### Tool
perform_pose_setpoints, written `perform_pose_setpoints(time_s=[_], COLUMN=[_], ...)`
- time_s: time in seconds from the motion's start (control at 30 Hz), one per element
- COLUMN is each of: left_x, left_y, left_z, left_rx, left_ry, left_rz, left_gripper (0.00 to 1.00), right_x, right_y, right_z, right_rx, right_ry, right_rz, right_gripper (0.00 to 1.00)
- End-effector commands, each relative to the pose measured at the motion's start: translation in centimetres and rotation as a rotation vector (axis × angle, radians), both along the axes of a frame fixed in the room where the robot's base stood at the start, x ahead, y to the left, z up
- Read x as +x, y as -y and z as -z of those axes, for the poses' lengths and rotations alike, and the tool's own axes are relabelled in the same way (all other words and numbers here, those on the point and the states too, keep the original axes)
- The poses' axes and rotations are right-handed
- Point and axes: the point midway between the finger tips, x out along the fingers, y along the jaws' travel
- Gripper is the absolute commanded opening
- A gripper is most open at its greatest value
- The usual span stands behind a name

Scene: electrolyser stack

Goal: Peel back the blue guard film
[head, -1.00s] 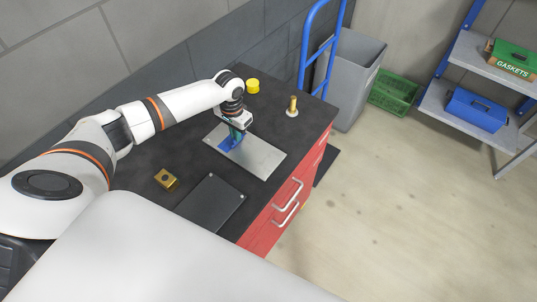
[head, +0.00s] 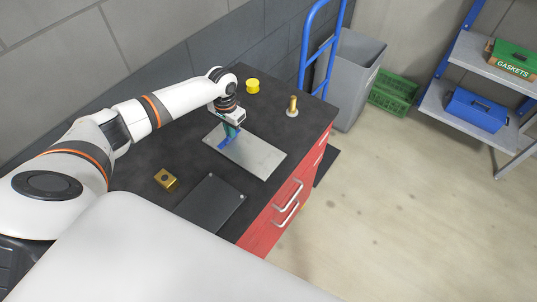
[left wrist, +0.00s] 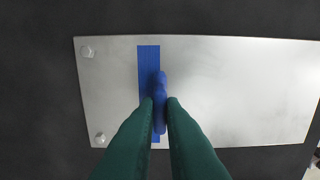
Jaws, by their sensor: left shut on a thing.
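The blue guard film (left wrist: 148,66) is a narrow strip across the metal plate, near the plate's bolted end in the left wrist view. In the head view, the film (head: 223,146) shows as a small blue patch below the gripper. The silver plate (head: 258,157) lies flat on the dark bench top; it also fills the left wrist view (left wrist: 240,90). My left gripper (left wrist: 160,103) has green fingers shut on a raised blue piece of the film. In the head view, my left gripper (head: 231,130) is just above the plate's left part. The right gripper is out of view.
A brass block (head: 165,179) and a dark flat panel (head: 211,203) lie on the bench nearer me. A yellow round item (head: 252,86) and a brass post on a white base (head: 292,107) stand farther back. A blue rail (head: 309,45) rises beyond the bench.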

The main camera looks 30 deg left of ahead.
Motion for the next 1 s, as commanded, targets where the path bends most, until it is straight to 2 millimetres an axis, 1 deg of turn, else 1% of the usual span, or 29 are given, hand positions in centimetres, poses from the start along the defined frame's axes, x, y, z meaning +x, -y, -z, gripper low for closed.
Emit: perform_pose_setpoints(time_s=[0.37,1.0], left_x=[0.0,0.2], left_y=[-0.3,-2.0], left_z=[0.0,0.0], left_rx=[0.002,0.002], left_ry=[-0.002,-0.002], left_rz=[-0.001,-0.002], left_gripper=[0.00,0.00], right_x=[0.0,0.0], right_y=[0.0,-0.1], right_z=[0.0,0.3], right_rx=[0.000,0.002], right_ry=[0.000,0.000], right_rz=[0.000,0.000], right_gripper=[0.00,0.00])
